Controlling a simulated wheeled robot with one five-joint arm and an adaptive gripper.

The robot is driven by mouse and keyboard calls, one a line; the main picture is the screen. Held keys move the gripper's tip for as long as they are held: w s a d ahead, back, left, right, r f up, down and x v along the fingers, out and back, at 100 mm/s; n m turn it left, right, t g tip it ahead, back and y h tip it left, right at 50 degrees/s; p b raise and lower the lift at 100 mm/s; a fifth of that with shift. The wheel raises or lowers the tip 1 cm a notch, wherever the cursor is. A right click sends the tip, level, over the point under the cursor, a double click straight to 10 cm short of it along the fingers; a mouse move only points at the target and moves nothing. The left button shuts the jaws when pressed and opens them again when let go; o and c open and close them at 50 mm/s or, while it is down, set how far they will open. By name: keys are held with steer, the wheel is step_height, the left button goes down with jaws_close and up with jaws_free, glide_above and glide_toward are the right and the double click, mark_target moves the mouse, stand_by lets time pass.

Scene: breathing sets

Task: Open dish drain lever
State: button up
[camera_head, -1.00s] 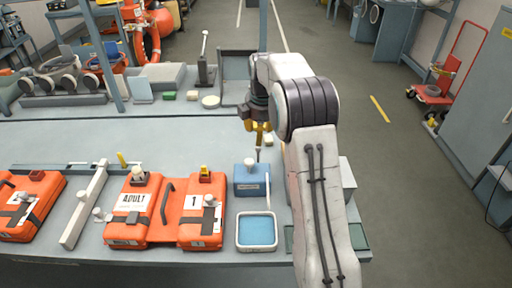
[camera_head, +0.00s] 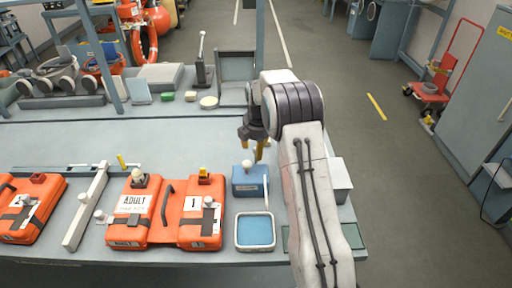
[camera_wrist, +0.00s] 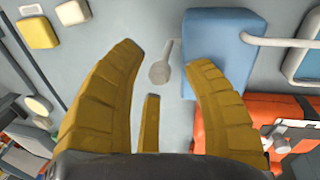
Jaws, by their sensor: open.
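A small blue box (camera_head: 250,182) stands on the bench, with a pale knob (camera_head: 248,163) at its top and a white pipe (camera_head: 267,190) running to a white-rimmed dish (camera_head: 238,232) of blue liquid. In the wrist view, a grey lever with a round end (camera_wrist: 161,70) sticks out beside the blue box (camera_wrist: 220,60). My gripper (camera_head: 261,155) is open and empty just above and behind the box. In the wrist view my gripper (camera_wrist: 163,65) has its yellow fingers spread, with the lever's round end showing between their tips. Whether they touch it is unclear.
Orange cases (camera_head: 165,212) stand just left of the dish, one marked ADULT. A pale bar (camera_head: 86,205) lies farther left. Small yellow, green and white pieces (camera_head: 190,97) sit at the back. The bench middle (camera_head: 150,130) is clear.

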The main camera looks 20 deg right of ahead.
steer(key=shift+f, duration=0.4)
jaws_close()
stand_by(0.4)
